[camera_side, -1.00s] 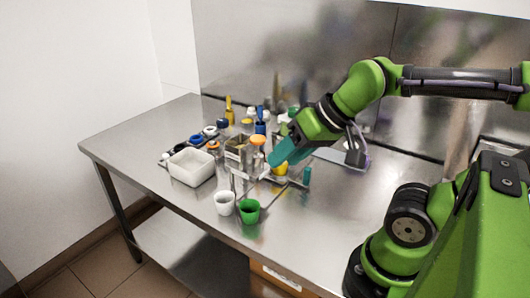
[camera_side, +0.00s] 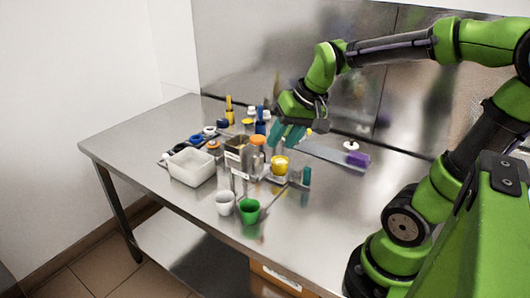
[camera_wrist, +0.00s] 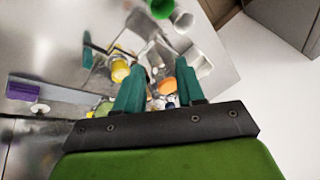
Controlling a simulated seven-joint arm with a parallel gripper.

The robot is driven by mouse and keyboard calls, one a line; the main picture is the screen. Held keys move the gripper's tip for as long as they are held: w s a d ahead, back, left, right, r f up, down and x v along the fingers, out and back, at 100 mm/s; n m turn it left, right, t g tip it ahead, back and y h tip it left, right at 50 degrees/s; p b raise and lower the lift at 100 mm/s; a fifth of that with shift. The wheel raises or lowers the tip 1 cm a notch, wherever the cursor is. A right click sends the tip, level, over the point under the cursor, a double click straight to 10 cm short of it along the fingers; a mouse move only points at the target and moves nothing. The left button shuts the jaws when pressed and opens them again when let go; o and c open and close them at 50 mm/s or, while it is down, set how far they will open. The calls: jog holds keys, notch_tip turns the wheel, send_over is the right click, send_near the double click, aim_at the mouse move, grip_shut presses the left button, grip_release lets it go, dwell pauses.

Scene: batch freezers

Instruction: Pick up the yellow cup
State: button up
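The yellow cup (camera_side: 280,165) stands upright near the middle of the steel table, in a low holder beside a small teal upright piece (camera_side: 306,176). In the wrist view the yellow cup (camera_wrist: 119,72) shows just left of the left finger. My gripper (camera_side: 287,137) is above and behind the cup in the side view, its teal fingers pointing down. In the wrist view my gripper (camera_wrist: 160,66) has its two fingers spread apart with nothing held between them.
A white cup (camera_side: 225,203) and a green cup (camera_side: 249,210) stand at the front. A white tub (camera_side: 191,167) is to the left. An orange-topped container (camera_side: 257,146) and several bottles crowd the space left of the yellow cup. A purple block (camera_side: 357,159) lies to the right.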

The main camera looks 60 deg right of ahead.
jog(key=w+d+f+m+g, duration=0.1)
jog(key=w+d+f+g, duration=0.15)
jog(key=d, duration=0.65)
jog(key=w+d+f+m+g, duration=0.15)
jog(key=w+d, duration=0.25)
jog(key=d, duration=0.4)
send_over(287, 161)
notch_tip(287, 161, down, 10)
jog(key=shift+a+f, duration=0.1)
jog(key=shift+f, duration=2.7)
grip_shut()
